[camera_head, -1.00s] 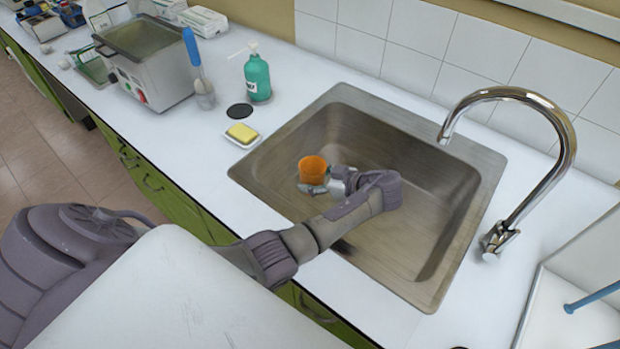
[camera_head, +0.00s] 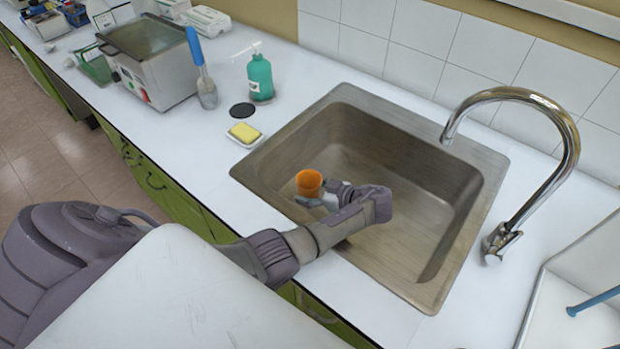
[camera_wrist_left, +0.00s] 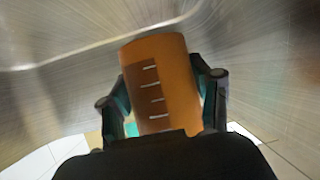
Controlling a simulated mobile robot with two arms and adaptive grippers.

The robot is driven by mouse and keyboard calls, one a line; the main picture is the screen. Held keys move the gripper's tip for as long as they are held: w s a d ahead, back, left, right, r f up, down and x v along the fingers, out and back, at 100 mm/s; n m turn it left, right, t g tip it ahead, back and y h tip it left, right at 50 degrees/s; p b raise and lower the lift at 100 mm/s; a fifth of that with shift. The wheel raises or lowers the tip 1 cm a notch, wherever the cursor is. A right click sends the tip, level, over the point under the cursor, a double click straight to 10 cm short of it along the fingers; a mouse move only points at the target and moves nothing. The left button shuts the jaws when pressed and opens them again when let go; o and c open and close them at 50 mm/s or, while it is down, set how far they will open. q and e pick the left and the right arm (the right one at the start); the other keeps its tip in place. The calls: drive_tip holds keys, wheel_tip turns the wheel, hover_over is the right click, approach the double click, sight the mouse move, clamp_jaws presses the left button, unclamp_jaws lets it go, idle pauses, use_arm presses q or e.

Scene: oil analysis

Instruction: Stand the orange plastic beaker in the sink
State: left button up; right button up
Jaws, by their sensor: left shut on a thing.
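The orange plastic beaker (camera_head: 309,183) is inside the steel sink (camera_head: 405,165), towards its left front part, and looks upright. My left gripper (camera_head: 318,200) is shut on the beaker, with its arm reaching over the front rim of the sink. In the left wrist view the beaker (camera_wrist_left: 160,85), with white graduation marks, sits between the two fingers of the left gripper (camera_wrist_left: 163,98). The gripper hides the beaker's lower part in the head view, so I cannot tell whether its base touches the sink floor. My right gripper is not in view.
A chrome tap (camera_head: 560,170) arches over the right side of the sink. A yellow sponge on a dish (camera_head: 244,134), a green pump bottle (camera_head: 259,78) and a black disc (camera_head: 242,110) stand left of the sink. The rest of the basin is empty.

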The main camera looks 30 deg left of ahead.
use_arm(q)
drive_tip(key=shift+s+f+b, duration=0.1)
drive_tip(key=shift+f+b, duration=0.2)
drive_tip(key=shift+f, duration=0.05)
drive_tip(key=o, duration=1)
drive_tip(key=shift+c, duration=0.2)
drive_tip(key=shift+o, duration=1)
drive_tip(key=shift+s, duration=0.1)
drive_tip(key=shift+f, duration=0.1)
